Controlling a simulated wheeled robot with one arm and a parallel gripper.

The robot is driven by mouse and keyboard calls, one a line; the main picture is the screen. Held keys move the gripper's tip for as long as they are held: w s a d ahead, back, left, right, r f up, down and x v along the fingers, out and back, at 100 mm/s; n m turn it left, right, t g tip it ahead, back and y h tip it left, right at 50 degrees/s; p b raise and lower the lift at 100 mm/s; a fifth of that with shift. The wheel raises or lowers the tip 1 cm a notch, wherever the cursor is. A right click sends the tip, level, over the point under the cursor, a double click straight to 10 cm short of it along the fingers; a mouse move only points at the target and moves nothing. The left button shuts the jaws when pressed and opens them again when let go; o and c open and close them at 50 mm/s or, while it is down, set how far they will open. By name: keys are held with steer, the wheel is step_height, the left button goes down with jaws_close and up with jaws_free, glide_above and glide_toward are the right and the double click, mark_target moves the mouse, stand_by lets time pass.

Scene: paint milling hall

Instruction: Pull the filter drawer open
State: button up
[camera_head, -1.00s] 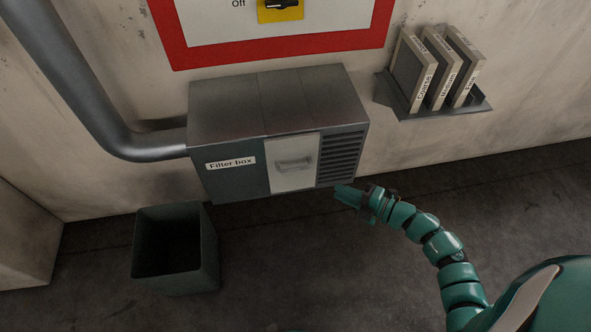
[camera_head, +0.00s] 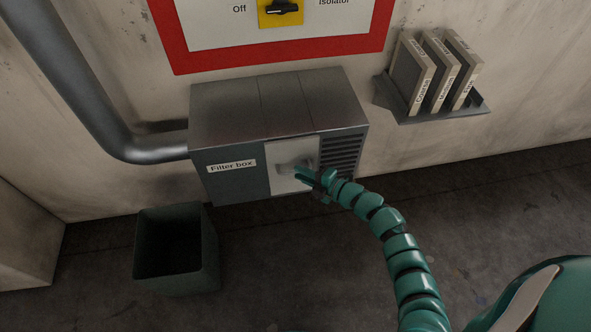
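The filter box (camera_head: 232,183) is a dark grey metal unit on the wall, labelled "Filter box". The filter drawer (camera_head: 278,152) is the pale front panel at its middle right, and it sits flush with the box. Its pale bar handle (camera_head: 286,167) is partly covered by my gripper. My gripper (camera_head: 304,174) is at the right end of the handle, with its teal fingertips over or against it. I cannot tell whether the fingers are around the handle or only beside it, nor whether they are shut.
A dark open bin (camera_head: 207,255) stands on the floor below left. A pipe (camera_head: 88,92) enters the box's left side. A wall shelf (camera_head: 447,115) with filters labelled Coarse, Medium and another hangs at right. An isolator switch (camera_head: 281,9) is above.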

steer(key=shift+x, duration=1.45)
jaws_close()
steer(key=shift+s, duration=0.1)
steer(key=s+d, duration=0.2)
steer(key=s, duration=1)
steer(key=s+d, duration=0.2)
steer(key=s, duration=1.1)
steer(key=shift+s+p, duration=0.3)
steer(key=shift+p, duration=0.15)
steer(key=shift+d, duration=0.1)
